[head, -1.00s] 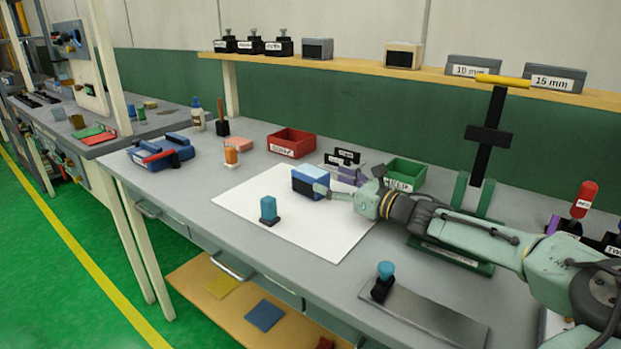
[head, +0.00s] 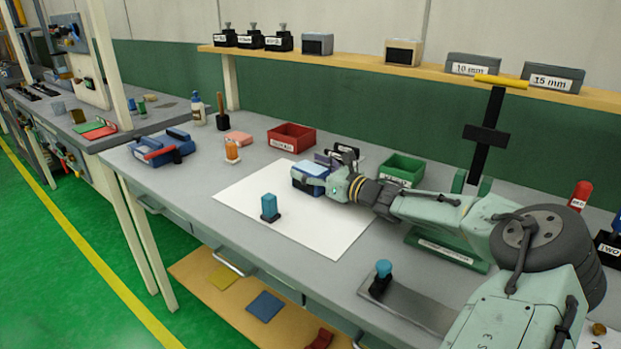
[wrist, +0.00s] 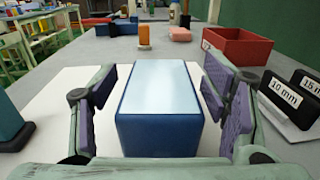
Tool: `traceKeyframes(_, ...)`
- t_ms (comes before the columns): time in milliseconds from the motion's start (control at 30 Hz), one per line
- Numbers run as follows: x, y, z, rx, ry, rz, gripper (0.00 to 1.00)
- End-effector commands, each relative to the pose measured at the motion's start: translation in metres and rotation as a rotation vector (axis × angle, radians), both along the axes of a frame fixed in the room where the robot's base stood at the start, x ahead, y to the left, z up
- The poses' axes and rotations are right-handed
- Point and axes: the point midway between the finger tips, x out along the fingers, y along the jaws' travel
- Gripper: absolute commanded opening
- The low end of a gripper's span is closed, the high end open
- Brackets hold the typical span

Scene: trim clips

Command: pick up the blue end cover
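The blue end cover, a block with a pale blue top and darker blue sides, stands on the white sheet; it shows in the head view (head: 303,186) and in the wrist view (wrist: 160,135). My gripper (head: 318,180) is at the block and hides part of it in the head view. In the wrist view my gripper (wrist: 162,88) has one finger on each side of the block. The fingers are apart, with narrow gaps between the pads and the block's sides. The block rests level and does not look lifted.
A blue upright piece with a black base (head: 269,207) stands on the white sheet (head: 320,235). A red bin (head: 291,137), a green bin (head: 402,169) and labelled black plates (wrist: 292,98) are close by. An orange-topped piece (head: 232,150) stands beyond the sheet.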

Motion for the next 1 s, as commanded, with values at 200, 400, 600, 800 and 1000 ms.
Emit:
traceKeyframes(200,-0.0002,0.0001,0.0001,0.0,0.0,0.0,0.51)
traceKeyframes(400,-0.0002,0.0001,0.0001,0.0,0.0,0.0,0.38)
traceKeyframes(600,-0.0003,0.0,0.0001,0.0,0.0,0.001,0.25)
traceKeyframes(800,-0.0003,0.0001,0.0006,0.001,-0.001,0.001,0.15)
traceKeyframes(1000,-0.0002,0.0001,0.001,0.001,-0.001,0.001,0.15)
